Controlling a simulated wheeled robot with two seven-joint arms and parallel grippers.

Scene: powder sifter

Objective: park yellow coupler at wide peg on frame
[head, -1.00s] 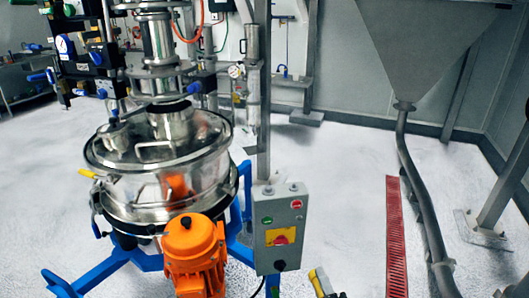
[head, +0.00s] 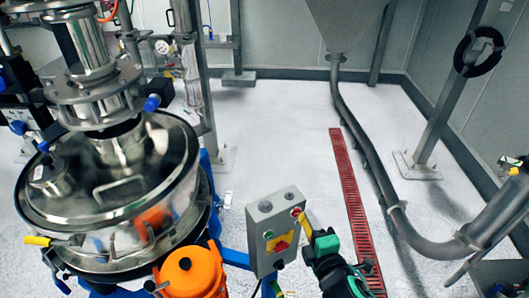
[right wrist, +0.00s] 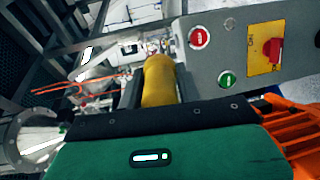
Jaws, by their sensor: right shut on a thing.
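My right gripper (head: 312,234), with a green and black body, is shut on the yellow coupler (head: 304,221). In the head view they appear at bottom centre, just right of the grey control box. In the right wrist view the yellow coupler (right wrist: 159,80) is an upright-looking cylinder between the dark fingers, its lower end hidden by the gripper. It overlaps the box's left edge there; I cannot tell whether they touch. I cannot make out with certainty a wide peg on a frame. My left gripper is not in view.
The control box (head: 274,236) has red and green buttons. The steel sifter (head: 110,190) and orange motor (head: 190,272) stand at left. A black ring (head: 462,53) is on a grey post at right. A grey pipe (head: 357,140) runs from the hopper.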

